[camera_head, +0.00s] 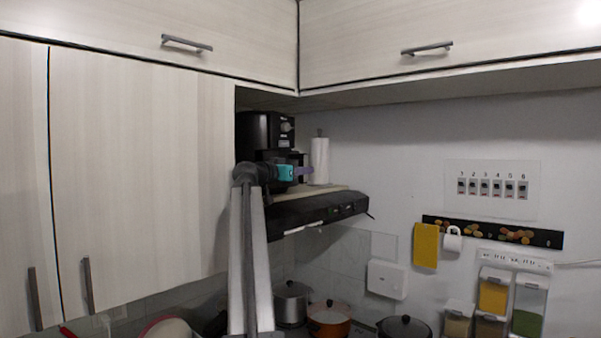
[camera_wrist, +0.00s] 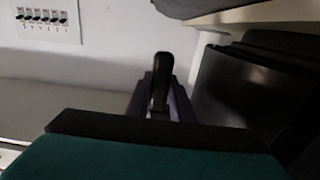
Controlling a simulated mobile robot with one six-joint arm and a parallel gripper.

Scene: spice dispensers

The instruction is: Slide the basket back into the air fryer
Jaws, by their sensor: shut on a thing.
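The black air fryer (camera_head: 262,130) stands on the shelf above the range hood, next to the cabinet. A dark part, apparently its basket (camera_head: 296,158), sticks out to the right low on its body, behind my gripper. My gripper (camera_head: 303,171), with a teal body and purple fingers, is at this basket's front. In the wrist view my gripper (camera_wrist: 161,100) is shut on the black basket handle (camera_wrist: 161,78), with a finger on each side. A dark glossy surface (camera_wrist: 240,88) at right is the basket or the fryer; I cannot tell which. How far the basket is out is hidden.
A paper towel roll (camera_head: 320,160) stands close to the right of my gripper. The range hood (camera_head: 315,211) is just below. Upper cabinets (camera_head: 140,150) bound the left and top. Pots (camera_head: 329,320) stand lower down.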

